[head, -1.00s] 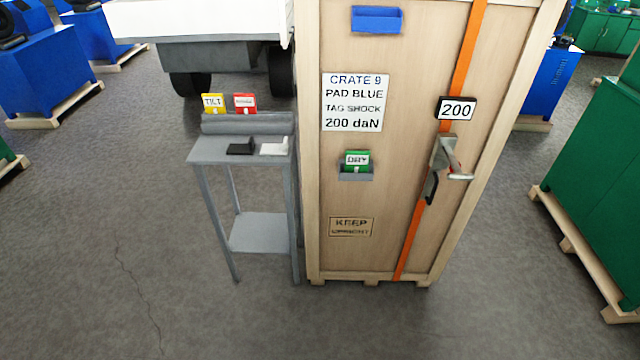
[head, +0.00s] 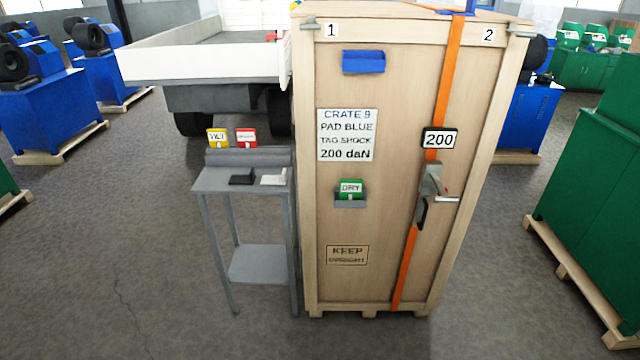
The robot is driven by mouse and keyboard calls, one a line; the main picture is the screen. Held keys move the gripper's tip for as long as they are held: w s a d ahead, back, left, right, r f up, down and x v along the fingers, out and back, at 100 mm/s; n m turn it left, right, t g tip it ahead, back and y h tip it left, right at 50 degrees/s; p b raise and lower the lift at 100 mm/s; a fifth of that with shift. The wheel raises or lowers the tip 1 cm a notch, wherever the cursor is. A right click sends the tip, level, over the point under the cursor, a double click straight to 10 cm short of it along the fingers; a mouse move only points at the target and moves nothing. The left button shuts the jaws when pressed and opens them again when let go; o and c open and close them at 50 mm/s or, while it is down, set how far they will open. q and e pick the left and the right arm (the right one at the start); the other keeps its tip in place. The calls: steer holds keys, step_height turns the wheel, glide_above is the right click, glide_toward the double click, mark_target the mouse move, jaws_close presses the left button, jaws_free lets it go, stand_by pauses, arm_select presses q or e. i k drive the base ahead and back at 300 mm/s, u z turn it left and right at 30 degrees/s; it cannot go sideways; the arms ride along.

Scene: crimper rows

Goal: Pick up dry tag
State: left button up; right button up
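The green dry tag (head: 350,188), marked DRY, stands in a small grey holder (head: 350,203) on the front face of the wooden crate (head: 390,270). Its lower part is hidden by the holder. A yellow TILT tag (head: 217,138) and a red tag (head: 246,137) stand in a grey rack on the small grey table (head: 212,181) left of the crate. Neither of my grippers shows in the head view.
An orange strap (head: 404,270) with a metal ratchet (head: 430,190) and a 200 display (head: 439,139) runs down the crate. A dark block (head: 242,176) and a white block (head: 273,177) lie on the table. The floor in front is clear.

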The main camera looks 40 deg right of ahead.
mark_target(349, 189)
steer(key=z, duration=0.05)
steer(key=i, duration=1.95)
steer(key=z, duration=1.35)
steer(key=i, duration=0.95)
steer(key=z, duration=1.25)
steer(key=i, duration=0.2)
